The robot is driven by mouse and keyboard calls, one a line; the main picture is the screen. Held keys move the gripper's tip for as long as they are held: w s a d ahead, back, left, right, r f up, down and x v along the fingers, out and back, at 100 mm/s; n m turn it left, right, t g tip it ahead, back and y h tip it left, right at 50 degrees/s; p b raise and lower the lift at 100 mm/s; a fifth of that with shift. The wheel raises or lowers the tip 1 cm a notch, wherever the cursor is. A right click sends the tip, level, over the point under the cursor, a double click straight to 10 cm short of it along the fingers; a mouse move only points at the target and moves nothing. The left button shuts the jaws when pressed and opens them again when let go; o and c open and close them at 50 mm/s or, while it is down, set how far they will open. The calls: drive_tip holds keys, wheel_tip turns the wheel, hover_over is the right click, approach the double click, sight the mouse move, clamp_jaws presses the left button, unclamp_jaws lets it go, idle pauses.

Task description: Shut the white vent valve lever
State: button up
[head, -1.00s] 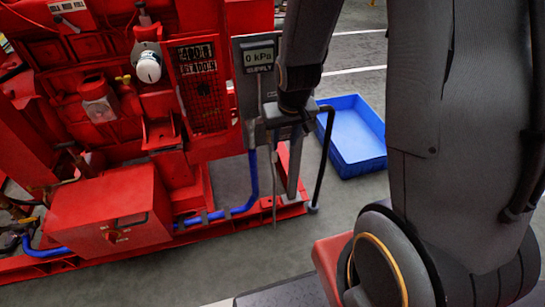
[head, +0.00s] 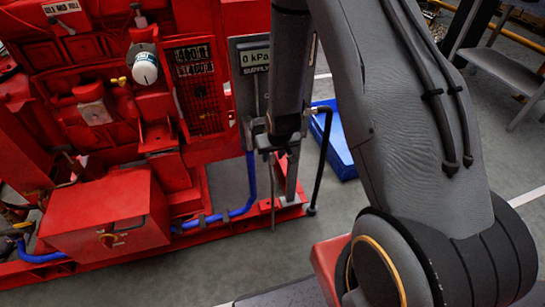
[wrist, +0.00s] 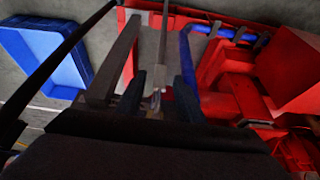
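My gripper (wrist: 160,88) shows in the wrist view with its two dark fingers apart. A pale upright piece (wrist: 158,74) shows between the fingers; I cannot tell whether it is the white vent valve lever or whether the fingers touch it. In the head view my dark arm comes down in front of the right side of the gauge panel (head: 250,88), which reads 0 kPa. The valve area below the panel is partly hidden by my arm.
The red pumpset (head: 110,205) fills the left, with a white round cap (head: 145,69) and a blue hose (head: 240,208). A blue tray (head: 342,160) lies on the floor behind my arm; it also shows in the wrist view (wrist: 72,72). A grey stepped frame (head: 505,65) stands far right.

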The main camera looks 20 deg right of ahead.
drive_tip(key=shift+w+f, duration=0.25)
drive_tip(key=shift+f, duration=0.45)
drive_tip(key=shift+c, duration=0.2)
clamp_jaws()
